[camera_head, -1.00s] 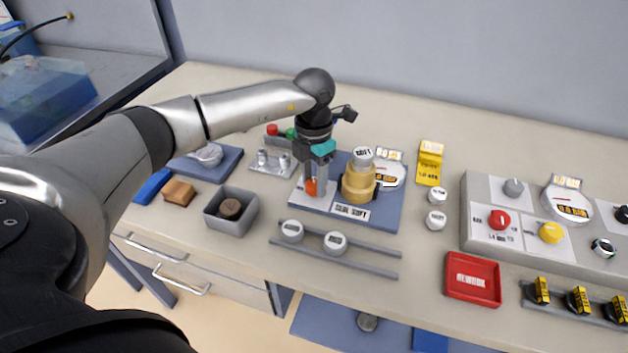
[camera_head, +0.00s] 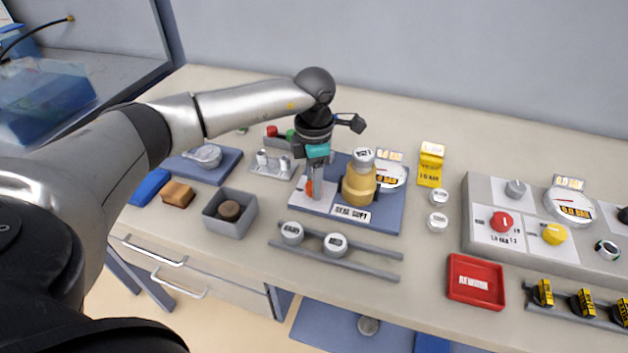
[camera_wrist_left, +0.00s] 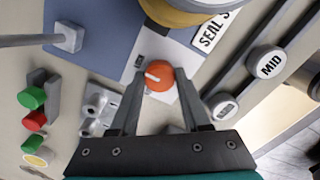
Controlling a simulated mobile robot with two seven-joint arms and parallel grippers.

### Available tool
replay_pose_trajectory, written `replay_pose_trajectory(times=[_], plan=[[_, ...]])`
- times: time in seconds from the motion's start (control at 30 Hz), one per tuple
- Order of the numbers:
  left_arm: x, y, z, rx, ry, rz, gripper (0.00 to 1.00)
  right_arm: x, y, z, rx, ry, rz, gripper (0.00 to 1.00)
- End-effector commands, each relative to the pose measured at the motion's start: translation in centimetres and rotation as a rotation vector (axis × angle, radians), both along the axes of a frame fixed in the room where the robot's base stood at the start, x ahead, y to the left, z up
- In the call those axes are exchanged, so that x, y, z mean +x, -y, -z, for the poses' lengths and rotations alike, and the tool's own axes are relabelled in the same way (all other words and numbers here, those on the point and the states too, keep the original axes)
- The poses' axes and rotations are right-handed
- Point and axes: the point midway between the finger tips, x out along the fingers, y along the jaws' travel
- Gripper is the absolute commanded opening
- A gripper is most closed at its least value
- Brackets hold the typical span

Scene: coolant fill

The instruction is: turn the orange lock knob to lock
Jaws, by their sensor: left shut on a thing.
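The orange lock knob (camera_wrist_left: 160,76) sits on the white plate of the blue seal fixture (camera_head: 385,215), with a pale mark on its face. My left gripper (camera_head: 311,192) points down at it, and its fingers stand on either side of the knob. In the left wrist view the left gripper (camera_wrist_left: 160,95) is closed around the knob. In the head view the fingers hide most of the knob (camera_head: 308,187). The brass cylinder with a white cap (camera_head: 360,185) stands on the fixture just right of the gripper. My right gripper is not in view.
A gauge (camera_head: 392,174) sits behind the brass cylinder. A rail with two white caps (camera_head: 335,244) lies in front of the fixture. A grey box (camera_head: 230,222) is front left. A red tray (camera_head: 475,281) and a control panel (camera_head: 540,235) are at the right.

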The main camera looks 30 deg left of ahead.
Motion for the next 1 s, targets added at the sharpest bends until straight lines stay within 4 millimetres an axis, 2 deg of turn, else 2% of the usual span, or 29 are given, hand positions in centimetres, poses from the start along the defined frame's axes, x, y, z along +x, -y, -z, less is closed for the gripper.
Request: replay_pose_trajectory(times=[0.23,0.27,0.5,0.8,0.87,1.0], plan=[[0.1,0.0,-0.1,0.0,0.003,0.004,0.0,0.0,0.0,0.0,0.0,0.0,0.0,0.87],[0.1,0.0,-0.1,0.0,0.003,0.004,0.5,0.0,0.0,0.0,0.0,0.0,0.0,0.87],[0.0,0.0,0.0,0.0,0.001,0.002,0.77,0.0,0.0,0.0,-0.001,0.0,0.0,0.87],[0.0,0.0,-0.3,0.0,0.001,0.001,0.77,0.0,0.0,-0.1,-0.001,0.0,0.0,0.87],[0.0,0.0,-0.8,0.0,0.001,0.001,0.77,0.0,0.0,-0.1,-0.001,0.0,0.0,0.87],[0.1,0.0,-3.2,0.001,0.006,0.002,0.77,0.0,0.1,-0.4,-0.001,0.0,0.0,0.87]])
